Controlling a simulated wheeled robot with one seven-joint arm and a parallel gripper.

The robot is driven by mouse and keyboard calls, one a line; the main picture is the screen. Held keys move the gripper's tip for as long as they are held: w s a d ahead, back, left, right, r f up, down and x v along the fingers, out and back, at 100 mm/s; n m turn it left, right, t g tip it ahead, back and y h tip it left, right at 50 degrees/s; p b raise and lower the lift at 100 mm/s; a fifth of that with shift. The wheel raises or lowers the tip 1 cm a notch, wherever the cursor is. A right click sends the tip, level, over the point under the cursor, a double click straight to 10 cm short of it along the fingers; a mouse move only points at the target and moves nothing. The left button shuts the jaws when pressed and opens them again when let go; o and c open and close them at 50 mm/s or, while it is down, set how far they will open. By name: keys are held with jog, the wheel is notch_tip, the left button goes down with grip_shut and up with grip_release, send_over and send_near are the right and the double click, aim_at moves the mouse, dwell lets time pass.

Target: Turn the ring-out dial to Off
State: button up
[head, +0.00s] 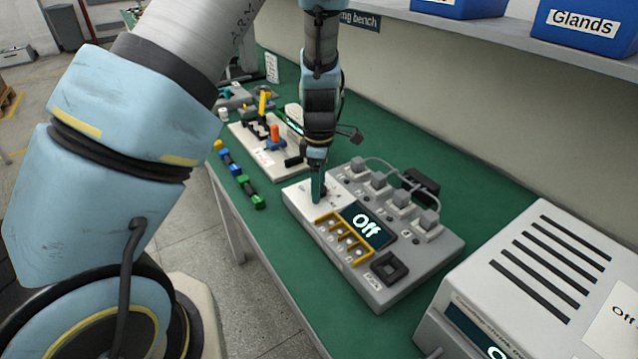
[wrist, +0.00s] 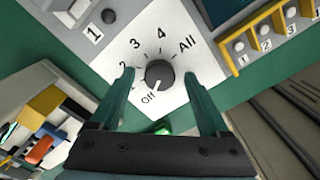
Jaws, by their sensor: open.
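The ring-out dial (wrist: 160,74) is a dark round knob on a white plate (wrist: 118,60) marked 2, 3, 4, All and Off. Its pale pointer mark faces the Off label. The tester's screen (head: 366,226) reads "Off". My gripper (wrist: 159,76) is open, with one teal finger on each side of the dial; I cannot tell whether either finger touches it. In the head view, my gripper (head: 318,188) is down at the white plate of the grey tester (head: 437,250) and hides most of the dial.
Yellow-framed buttons (head: 342,239) and several grey blocks with cables stand on the tester. A vented grey box (head: 550,262) is at right. A board with coloured parts (head: 262,146) lies beyond on the green bench. A shelf with blue bins (head: 588,28) hangs above.

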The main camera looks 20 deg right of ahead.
jog(key=shift+r, duration=0.1)
notch_tip(320, 180, up, 11)
jog(key=b, duration=0.1)
jog(key=shift+b, duration=0.3)
dwell(0.4)
jog(key=s+a+r+m, duration=0.1)
jog(key=a+m, duration=0.5)
jog(key=a, duration=0.9)
jog(key=s+a+r+m+t, duration=0.1)
jog(key=s+a+m, duration=0.2)
jog(key=a, duration=1.2)
jog(key=m, duration=0.3)
jog(key=shift+a+r+t, duration=0.2)
jog(key=shift+a+t, duration=0.05)
jog(key=shift+t, duration=0.05)
